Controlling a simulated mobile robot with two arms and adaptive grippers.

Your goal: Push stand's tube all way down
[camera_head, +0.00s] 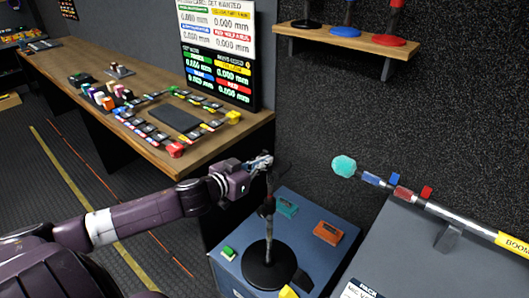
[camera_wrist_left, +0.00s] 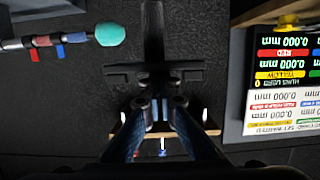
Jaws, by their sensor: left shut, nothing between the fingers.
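The stand has a round black base (camera_head: 258,272) and an upright tube (camera_head: 269,227) with a dark collar partway up. It stands on a blue-grey cabinet top. My left gripper (camera_head: 266,161) is shut and empty at the upper end of the tube. Whether it touches the tube I cannot tell. In the left wrist view its fingers (camera_wrist_left: 158,104) come together, with a dark T-shaped form beyond them that I cannot identify for sure. My right gripper is not in view.
A teal box (camera_head: 287,206), an orange box (camera_head: 328,233) and a green block (camera_head: 228,253) lie around the base. A boom pole with a turquoise tip (camera_head: 344,166) juts in from the right. A wooden desk (camera_head: 150,75) with a screen (camera_head: 218,50) is behind; a wall shelf (camera_head: 347,39) hangs above.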

